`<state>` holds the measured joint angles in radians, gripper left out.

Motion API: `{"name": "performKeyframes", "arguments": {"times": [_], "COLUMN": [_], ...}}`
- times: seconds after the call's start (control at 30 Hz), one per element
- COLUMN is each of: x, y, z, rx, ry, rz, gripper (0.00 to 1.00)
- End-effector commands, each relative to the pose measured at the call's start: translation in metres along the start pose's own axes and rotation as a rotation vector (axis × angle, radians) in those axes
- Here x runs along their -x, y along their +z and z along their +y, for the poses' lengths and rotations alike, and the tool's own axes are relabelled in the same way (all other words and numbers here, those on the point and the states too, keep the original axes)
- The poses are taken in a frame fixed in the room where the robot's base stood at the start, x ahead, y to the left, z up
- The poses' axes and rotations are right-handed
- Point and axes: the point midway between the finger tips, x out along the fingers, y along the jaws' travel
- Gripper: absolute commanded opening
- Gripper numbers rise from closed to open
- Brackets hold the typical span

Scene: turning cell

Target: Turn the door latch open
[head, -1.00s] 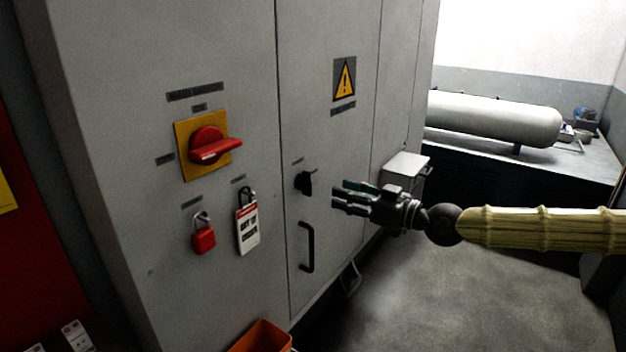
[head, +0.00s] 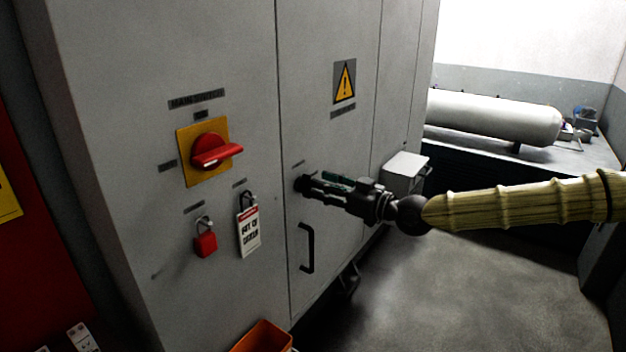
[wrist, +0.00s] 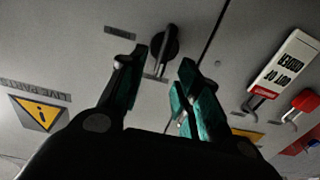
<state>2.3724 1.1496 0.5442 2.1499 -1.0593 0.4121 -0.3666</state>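The door latch is a small black knob (head: 301,183) on the grey cabinet door, above the black pull handle (head: 307,248). In the wrist view the latch (wrist: 166,42) has a dark lever on a round base and shows between and just beyond my fingertips. My gripper (head: 318,188) points left at the latch, its tips at or very near it. In the wrist view the gripper (wrist: 163,70) is open, with a green-padded finger on either side and nothing held. The fingers partly hide the latch in the head view; contact cannot be told.
A grey box (head: 405,170) juts from the cabinet behind my gripper. An orange bin (head: 262,337) stands below. Floor to the right is clear.

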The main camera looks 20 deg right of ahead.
Motion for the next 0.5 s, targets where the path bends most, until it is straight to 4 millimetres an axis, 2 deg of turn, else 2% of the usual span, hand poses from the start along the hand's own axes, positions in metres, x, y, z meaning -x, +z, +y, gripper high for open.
{"name": "performKeyframes", "arguments": {"times": [0.3, 0.5], "x": [-0.031, -0.04], "y": [-0.001, 0.0], "z": [0.0, -0.001], "rx": [0.001, 0.0], "ry": [-0.001, -0.001], "rz": [-0.001, 0.0], "gripper": [0.33, 0.33]}}
